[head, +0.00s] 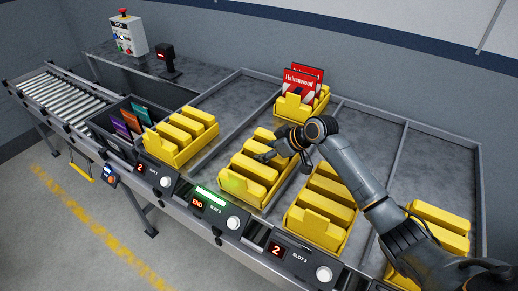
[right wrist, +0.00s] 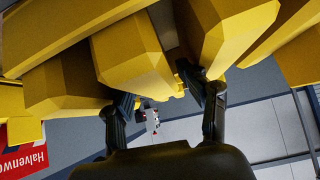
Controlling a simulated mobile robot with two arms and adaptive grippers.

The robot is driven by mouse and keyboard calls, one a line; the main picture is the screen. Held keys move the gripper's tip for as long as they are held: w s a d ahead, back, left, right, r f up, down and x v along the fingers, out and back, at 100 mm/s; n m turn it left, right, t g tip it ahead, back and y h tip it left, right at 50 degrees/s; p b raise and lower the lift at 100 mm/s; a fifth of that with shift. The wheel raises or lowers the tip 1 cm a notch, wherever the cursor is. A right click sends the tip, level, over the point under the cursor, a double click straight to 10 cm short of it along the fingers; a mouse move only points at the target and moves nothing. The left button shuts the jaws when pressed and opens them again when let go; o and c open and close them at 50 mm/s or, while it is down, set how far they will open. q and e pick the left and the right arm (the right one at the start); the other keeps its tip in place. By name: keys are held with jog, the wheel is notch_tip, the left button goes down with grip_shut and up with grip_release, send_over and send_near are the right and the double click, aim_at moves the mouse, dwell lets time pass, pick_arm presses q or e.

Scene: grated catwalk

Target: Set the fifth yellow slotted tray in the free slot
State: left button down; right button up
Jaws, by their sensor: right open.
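Several yellow slotted trays rest in the railed bays of the grey bench. One yellow tray (head: 245,184) lies behind the SLOT 2 panel. My right gripper (head: 268,156) is over this tray's upper right part, its jaws open. In the right wrist view the fingers (right wrist: 160,85) stand apart beside yellow tray blocks (right wrist: 130,50); contact cannot be told. Other trays are at the left (head: 185,135), behind the SLOT 3 panel (head: 322,207), and at the right (head: 440,218), partly hidden by my arm. A back tray (head: 318,104) holds red Halvenwood cards (head: 300,80). My left gripper is not in view.
The SLOT 2 panel (head: 212,203) shows END and a green bar. Neighbouring panels show a red 2. A dark bin (head: 120,126) with coloured cards, a roller conveyor (head: 55,88) and a button box (head: 127,36) are at the left. Back parts of the bays are bare.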

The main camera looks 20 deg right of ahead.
aim_at(279, 157)
jog(key=p+v, duration=0.4)
jog(key=v, duration=0.3)
jog(key=shift+r, duration=0.15)
pick_arm(q)
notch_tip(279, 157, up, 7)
jog(key=p, duration=0.1)
pick_arm(e)
jog(key=shift+s+d+r, duration=0.3)
jog(key=shift+s+r, duration=0.1)
jog(key=shift+s, duration=0.05)
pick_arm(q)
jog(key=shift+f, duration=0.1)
pick_arm(e)
jog(key=shift+f, duration=0.1)
